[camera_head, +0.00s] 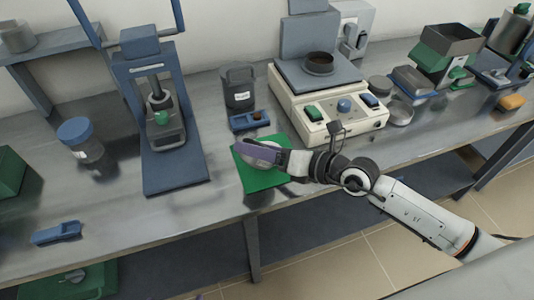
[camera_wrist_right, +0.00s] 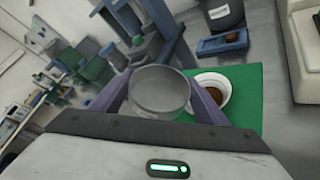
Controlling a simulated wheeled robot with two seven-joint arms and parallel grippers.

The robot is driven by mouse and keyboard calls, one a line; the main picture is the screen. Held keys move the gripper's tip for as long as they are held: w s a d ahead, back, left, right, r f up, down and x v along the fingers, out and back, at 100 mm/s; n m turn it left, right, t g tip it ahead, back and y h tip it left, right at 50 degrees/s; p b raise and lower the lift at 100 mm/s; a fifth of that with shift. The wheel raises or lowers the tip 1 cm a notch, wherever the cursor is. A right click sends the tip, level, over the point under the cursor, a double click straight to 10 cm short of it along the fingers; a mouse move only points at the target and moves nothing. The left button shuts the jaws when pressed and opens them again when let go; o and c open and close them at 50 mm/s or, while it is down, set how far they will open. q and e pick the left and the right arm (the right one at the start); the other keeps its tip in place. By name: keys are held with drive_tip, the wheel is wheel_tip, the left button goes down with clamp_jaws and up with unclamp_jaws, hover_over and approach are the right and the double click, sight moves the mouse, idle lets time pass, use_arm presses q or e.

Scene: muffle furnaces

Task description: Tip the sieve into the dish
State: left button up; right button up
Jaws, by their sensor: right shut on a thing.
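My right gripper (camera_head: 260,154) reaches in from the right over the green mat (camera_head: 262,181). In the right wrist view its purple fingers are shut on either side of the sieve (camera_wrist_right: 160,89), a round grey ring with a pale grey inside. I see no brown material in it. The white dish (camera_wrist_right: 226,84) stands on the mat, just right of the sieve in that view, with brown material in it. The sieve and right finger hide part of the dish's near side. In the head view the gripper largely hides sieve and dish. My left gripper is not in view.
A dark lidded container (camera_head: 239,88) and a small blue tray (camera_head: 243,122) stand behind the mat. A cream control unit (camera_head: 327,111) is to the right, a blue press (camera_head: 150,75) to the left. The bench front edge runs close below the mat.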

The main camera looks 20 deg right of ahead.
drive_tip(key=shift+a+n, duration=0.1)
drive_tip(key=shift+n, duration=0.2)
drive_tip(key=shift+s+a+f+h, duration=0.1)
drive_tip(key=shift+a+f+h, duration=0.05)
drive_tip(key=shift+h, duration=0.15)
drive_tip(key=shift+s+a+f+n+h, duration=0.15)
drive_tip(key=shift+n+h, duration=0.15)
drive_tip(key=shift+n, duration=0.3)
drive_tip(key=shift+w+a+f+n+h, duration=0.15)
drive_tip(key=shift+n+h, duration=0.15)
drive_tip(key=shift+n, duration=0.3)
drive_tip(key=shift+d+f, duration=0.1)
drive_tip(key=shift+d, duration=0.1)
drive_tip(key=shift+s, duration=0.1)
drive_tip(key=shift+f+n+t+h, duration=0.55)
drive_tip(key=shift+n+h, duration=0.35)
drive_tip(key=shift+n, duration=0.3)
